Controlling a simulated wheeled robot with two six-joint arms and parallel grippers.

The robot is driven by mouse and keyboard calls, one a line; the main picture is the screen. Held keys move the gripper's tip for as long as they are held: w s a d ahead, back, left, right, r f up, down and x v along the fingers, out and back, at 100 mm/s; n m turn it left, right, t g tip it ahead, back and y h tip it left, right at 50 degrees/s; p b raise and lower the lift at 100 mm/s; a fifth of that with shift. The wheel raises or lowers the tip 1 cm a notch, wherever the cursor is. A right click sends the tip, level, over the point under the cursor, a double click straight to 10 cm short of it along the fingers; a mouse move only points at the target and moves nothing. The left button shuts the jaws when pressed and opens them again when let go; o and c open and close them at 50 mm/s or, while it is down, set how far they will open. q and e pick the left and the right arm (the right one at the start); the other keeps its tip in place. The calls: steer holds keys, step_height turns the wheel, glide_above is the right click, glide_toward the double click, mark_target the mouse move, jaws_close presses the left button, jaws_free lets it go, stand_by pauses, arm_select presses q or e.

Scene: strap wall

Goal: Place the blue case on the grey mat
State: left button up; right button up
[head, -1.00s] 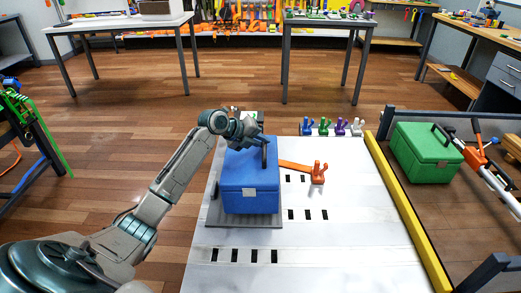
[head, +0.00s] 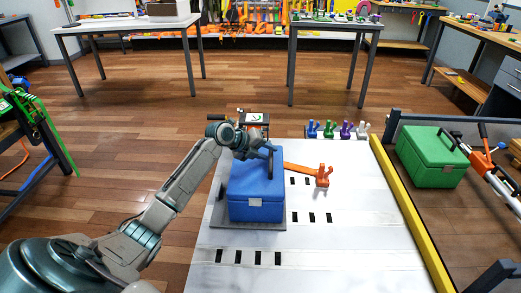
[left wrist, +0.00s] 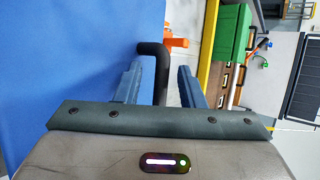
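The blue case (head: 256,195) sits upright on the grey mat (head: 250,226), which shows along the case's front and left sides. My left gripper (head: 268,151) is at the top of the case, by its black handle. In the left wrist view its two fingers (left wrist: 160,85) stand apart on either side of the black handle (left wrist: 154,60), with a visible gap to the right finger. The blue case (left wrist: 60,50) fills the left of that view. My right gripper is not in view.
An orange strap with a hook-like end (head: 323,176) lies right of the case on the white board (head: 350,240). Several small coloured figures (head: 338,130) stand behind. A yellow rail (head: 405,205) edges the board, with a green case (head: 430,158) beyond it. The board's front is mostly clear.

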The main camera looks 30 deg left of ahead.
arm_select(q)
steer(key=v, duration=1.2)
steer(key=shift+f, duration=0.1)
